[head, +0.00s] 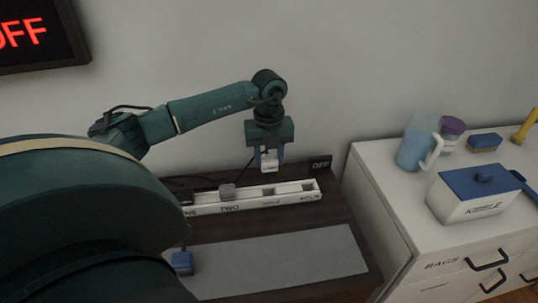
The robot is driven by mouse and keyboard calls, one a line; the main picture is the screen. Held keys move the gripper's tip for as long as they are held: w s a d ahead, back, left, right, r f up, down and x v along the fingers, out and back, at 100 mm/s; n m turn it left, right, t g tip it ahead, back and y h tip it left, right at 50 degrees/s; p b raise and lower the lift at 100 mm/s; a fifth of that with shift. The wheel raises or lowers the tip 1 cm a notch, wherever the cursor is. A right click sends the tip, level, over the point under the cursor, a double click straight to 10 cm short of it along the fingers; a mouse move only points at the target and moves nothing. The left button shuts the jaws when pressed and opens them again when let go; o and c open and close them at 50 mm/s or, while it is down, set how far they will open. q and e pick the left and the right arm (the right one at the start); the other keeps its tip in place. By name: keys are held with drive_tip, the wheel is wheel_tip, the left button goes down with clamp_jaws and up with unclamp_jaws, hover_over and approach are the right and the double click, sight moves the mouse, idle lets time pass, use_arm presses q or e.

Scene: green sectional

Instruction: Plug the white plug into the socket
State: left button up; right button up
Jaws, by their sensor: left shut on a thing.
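My left gripper (269,165) points down above the right half of a white power strip. It is shut on a small white plug (269,160), held between its fingers and apart from the strip. The power strip (245,203) lies on a dark table against the wall, with labels such as TWO on its front. A grey plug (228,191) sits in the strip near TWO. An open-looking socket (268,191) is to its right, below the held plug, and another recess (308,187) is near the right end. The strip's left end is partly hidden by my arm. My right gripper is not in view.
A grey mat (285,262) lies in front. A small blue block (182,262) is beside my arm. A white cabinet (375,195) at right carries a pitcher (414,145) and a blue-lidded box (470,200).

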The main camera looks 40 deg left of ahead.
sight(269, 170)
use_arm(q)
wheel_tip(269, 170, down, 4)
drive_tip(key=shift+f+b, duration=0.15)
drive_tip(key=shift+b, duration=1.1)
drive_tip(key=shift+f, duration=0.35)
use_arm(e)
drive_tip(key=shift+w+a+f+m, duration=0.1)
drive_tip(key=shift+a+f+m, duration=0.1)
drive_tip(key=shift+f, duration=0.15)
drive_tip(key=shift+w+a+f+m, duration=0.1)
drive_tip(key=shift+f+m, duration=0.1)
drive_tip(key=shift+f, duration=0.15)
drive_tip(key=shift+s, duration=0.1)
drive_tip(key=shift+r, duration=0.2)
use_arm(q)
drive_tip(key=shift+f+b, duration=1.2)
drive_tip(key=shift+f, duration=0.85)
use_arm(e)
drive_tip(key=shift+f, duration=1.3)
use_arm(q)
drive_tip(key=o, duration=1.1)
drive_tip(key=shift+c, duration=0.2)
